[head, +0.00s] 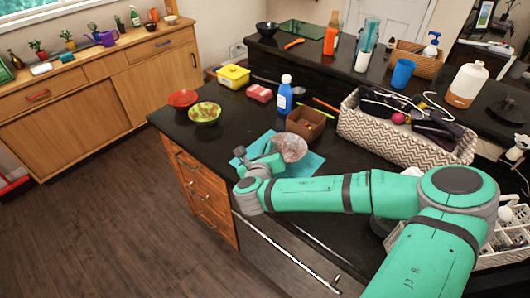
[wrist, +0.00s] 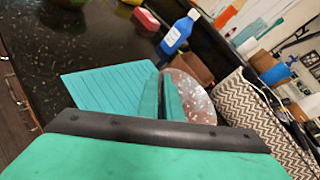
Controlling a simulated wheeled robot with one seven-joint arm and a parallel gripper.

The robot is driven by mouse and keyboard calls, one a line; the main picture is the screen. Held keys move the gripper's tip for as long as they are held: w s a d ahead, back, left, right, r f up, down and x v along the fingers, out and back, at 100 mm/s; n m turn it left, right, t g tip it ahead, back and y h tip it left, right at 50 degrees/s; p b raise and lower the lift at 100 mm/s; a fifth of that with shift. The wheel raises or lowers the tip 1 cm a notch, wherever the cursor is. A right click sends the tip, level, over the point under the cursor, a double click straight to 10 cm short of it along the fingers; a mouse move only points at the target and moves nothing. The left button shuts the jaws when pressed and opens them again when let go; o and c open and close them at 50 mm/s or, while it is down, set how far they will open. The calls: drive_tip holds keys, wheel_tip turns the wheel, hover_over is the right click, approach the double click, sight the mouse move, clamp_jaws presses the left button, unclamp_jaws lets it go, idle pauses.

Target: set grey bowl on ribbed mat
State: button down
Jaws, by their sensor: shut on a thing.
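The grey bowl (head: 291,147), speckled with pinkish-brown, is over the right part of the teal ribbed mat (head: 309,166) on the dark counter. My gripper (head: 274,149) is at the bowl's left side, shut on its rim. In the wrist view the two fingers (wrist: 161,97) are close together, with the bowl (wrist: 195,97) just to their right and the mat (wrist: 100,88) to their left. My gripper hides part of the mat. I cannot tell whether the bowl touches the mat.
A brown box (head: 306,122) stands just behind the bowl, near a blue bottle (head: 285,95). A zigzag-patterned basket (head: 395,137) is to the right. Bare counter lies left of the mat.

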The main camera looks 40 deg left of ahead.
drive_tip(key=f, duration=0.3)
drive_tip(key=shift+w+f, duration=0.2)
drive_tip(key=shift+w, duration=0.1)
drive_tip(key=shift+s+a, duration=0.2)
drive_tip(key=shift+a, duration=0.05)
drive_tip(key=shift+d+f, duration=0.1)
drive_tip(key=shift+f, duration=0.1)
drive_tip(key=c, duration=1.9)
unclamp_jaws()
drive_tip(key=shift+r, duration=0.15)
drive_tip(key=shift+v, duration=6.05)
